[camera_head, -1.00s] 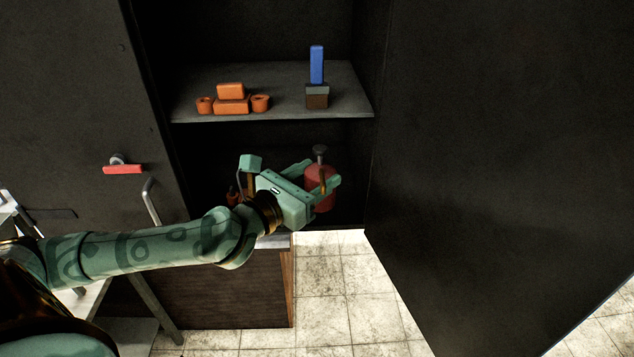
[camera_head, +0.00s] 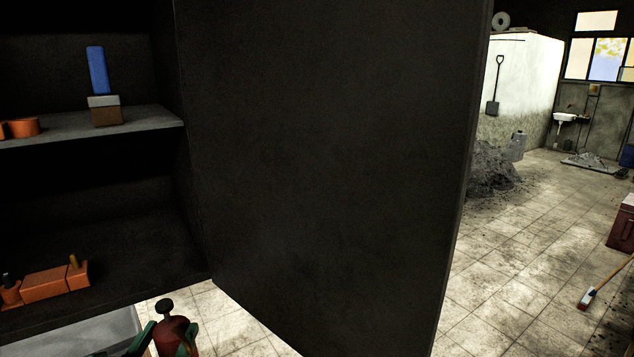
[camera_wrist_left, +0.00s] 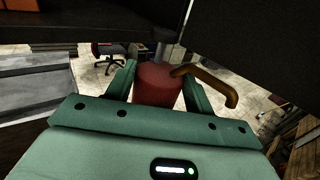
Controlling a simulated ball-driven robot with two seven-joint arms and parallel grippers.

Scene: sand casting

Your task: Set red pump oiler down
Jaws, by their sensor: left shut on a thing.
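The red pump oiler (camera_head: 176,333), with a dark round knob on top, is at the bottom of the head view, outside the cabinet and in front of its open side. In the left wrist view the red oiler body (camera_wrist_left: 157,86) sits between the green fingers of my left gripper (camera_wrist_left: 160,82), which is shut on it. Its brown bent spout (camera_wrist_left: 214,84) points right. The gripper is mostly cut off by the lower edge of the head view. My right gripper is not in view.
A dark cabinet has an upper shelf (camera_head: 150,131) with a blue block (camera_head: 97,70) and orange pieces. The lower shelf (camera_head: 140,272) holds orange parts (camera_head: 45,283). The large open door (camera_head: 330,180) stands right of the shelves. Tiled floor (camera_head: 500,270) lies open beyond it.

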